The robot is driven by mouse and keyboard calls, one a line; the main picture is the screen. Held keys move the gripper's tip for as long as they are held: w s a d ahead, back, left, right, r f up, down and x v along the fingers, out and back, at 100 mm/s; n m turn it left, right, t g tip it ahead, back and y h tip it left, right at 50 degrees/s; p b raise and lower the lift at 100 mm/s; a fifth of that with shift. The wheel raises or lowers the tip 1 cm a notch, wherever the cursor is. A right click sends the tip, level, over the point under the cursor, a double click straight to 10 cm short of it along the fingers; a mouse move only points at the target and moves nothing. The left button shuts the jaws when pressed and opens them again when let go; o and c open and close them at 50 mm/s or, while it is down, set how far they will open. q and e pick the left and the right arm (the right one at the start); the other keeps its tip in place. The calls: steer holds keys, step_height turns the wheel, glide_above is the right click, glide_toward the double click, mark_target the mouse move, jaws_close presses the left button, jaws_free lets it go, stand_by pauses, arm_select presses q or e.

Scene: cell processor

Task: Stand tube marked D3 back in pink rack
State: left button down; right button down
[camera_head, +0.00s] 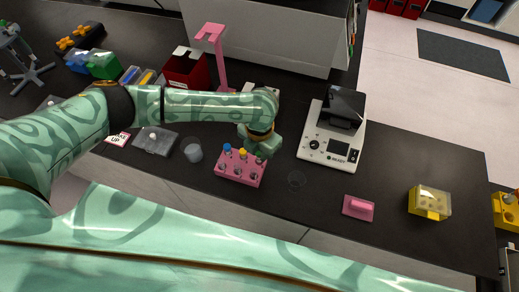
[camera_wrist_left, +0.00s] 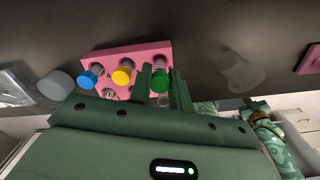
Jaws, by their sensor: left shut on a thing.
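The pink rack (camera_head: 232,179) stands on the dark bench with a blue-capped tube (camera_head: 227,148) and a yellow-capped tube (camera_head: 243,153) upright in its back row. My left gripper (camera_head: 261,151) is over the rack's back right corner, shut on a green-capped tube (camera_wrist_left: 161,80). Its fingers flank that tube in the left wrist view. The tube's lower end is hidden, so I cannot tell how deep it sits in the rack. No D3 mark is readable. What looks like my right gripper (camera_wrist_left: 256,104) shows small in the left wrist view; its jaws are unclear.
A white device (camera_head: 331,150) is behind right. A pink block (camera_head: 358,208) and a yellow box (camera_head: 429,204) lie further right, with bare bench between.

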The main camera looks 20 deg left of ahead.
arm_select(q)
steer(key=shift+f, duration=0.1)
steer(key=shift+f+b, duration=0.45)
steer(key=shift+f, duration=0.2)
steer(key=shift+f, duration=0.45)
steer(key=c, duration=1.2)
jaws_free()
steer(key=shift+r, duration=0.15)
step_height(320, 180, up, 16)
steer(key=p, duration=0.2)
